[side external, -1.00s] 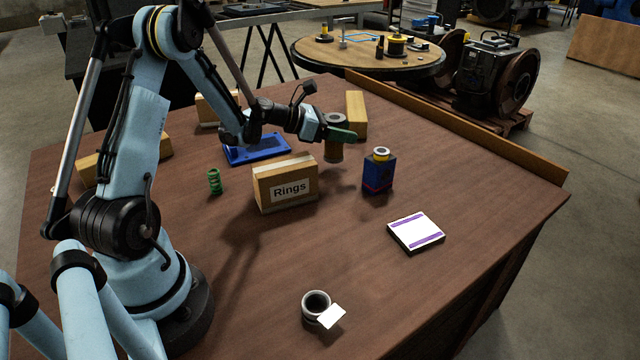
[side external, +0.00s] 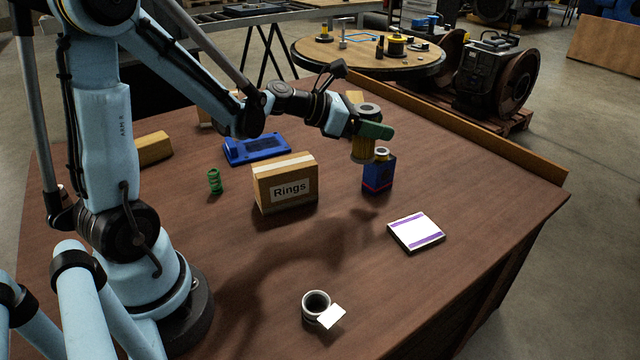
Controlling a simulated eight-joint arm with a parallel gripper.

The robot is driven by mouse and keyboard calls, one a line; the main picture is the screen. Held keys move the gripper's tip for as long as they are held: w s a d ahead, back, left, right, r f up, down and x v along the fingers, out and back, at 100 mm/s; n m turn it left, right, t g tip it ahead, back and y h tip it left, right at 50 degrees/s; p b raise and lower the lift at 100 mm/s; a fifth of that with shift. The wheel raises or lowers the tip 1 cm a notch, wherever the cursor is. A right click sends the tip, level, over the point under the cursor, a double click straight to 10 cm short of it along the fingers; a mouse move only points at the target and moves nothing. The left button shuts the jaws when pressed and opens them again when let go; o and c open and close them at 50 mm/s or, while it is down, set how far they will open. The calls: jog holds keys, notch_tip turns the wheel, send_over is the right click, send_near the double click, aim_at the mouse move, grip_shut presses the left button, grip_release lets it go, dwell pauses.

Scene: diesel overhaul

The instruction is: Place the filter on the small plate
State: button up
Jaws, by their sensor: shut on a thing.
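My gripper (side external: 376,131), with green fingers, is shut on the filter (side external: 362,151), a yellowish cylinder with a grey ring-shaped top. The filter is upright and appears raised above the table, behind the blue can. The fingers hide its middle. A flat blue plate (side external: 240,154) lies on the table left of the filter, behind the Rings box. I cannot tell for sure whether it is the small plate. A flat dark piece with a white and purple top (side external: 416,232) lies at the front right, apart from the filter.
A Rings box (side external: 286,187) stands mid-table, and a blue can (side external: 379,174) with a yellow-and-white top stands right of it. A green spring (side external: 214,181) is at left.

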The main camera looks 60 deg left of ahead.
jog(key=s+d+r+m+g+h, duration=0.1)
jog(key=s+d+m+g+h, duration=0.15)
jog(key=d, duration=0.95)
jog(key=s+d+r+m+g+h, duration=0.1)
jog(key=s+d+m+g+h, duration=0.2)
jog(key=d, duration=0.9)
send_over(425, 232)
notch_tip(425, 232, down, 7)
jog(key=shift+m+t, duration=0.35)
jog(key=shift+f, duration=2.25)
jog(key=o, duration=1.1)
jog(key=shift+f, duration=0.1)
